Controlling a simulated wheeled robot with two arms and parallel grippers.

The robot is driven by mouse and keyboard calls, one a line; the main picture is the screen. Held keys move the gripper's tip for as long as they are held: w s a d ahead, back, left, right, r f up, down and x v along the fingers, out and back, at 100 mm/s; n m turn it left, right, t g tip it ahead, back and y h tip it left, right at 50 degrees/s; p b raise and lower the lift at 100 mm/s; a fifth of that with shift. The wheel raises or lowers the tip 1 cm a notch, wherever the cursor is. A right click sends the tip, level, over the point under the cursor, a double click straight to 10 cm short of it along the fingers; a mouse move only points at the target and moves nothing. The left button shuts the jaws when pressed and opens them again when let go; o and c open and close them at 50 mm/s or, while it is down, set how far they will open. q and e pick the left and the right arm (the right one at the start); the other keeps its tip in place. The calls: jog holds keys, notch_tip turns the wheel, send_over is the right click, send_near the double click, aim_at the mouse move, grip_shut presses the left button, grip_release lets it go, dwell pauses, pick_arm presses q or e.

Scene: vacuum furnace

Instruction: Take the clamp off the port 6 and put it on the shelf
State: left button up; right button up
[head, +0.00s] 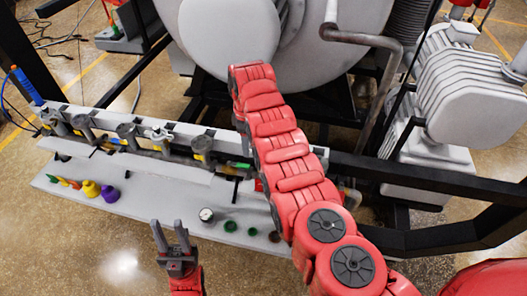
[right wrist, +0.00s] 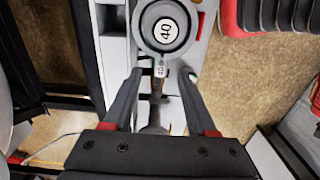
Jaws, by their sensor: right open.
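In the right wrist view a round grey fitting with a white disc marked 40 (right wrist: 166,28) lies just beyond my right gripper (right wrist: 161,76). A small labelled part below the fitting sits between its open fingers, not visibly gripped. I cannot tell which part is the clamp or whether this is port 6. In the head view several ports with grey fittings (head: 128,131) line a rail; my right arm hides part of it and my right gripper is hidden. The grey shelf (head: 155,200) runs below the rail. My left gripper (head: 170,227) is open and empty near the shelf's front edge.
On the shelf stand a yellow piece (head: 91,189), a purple piece (head: 110,194), a round gauge (head: 206,214) and green rings (head: 231,226). The shelf middle is clear. A black frame beam (head: 420,180) and pump (head: 470,95) lie right.

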jog(key=shift+f, duration=1.15)
grip_shut()
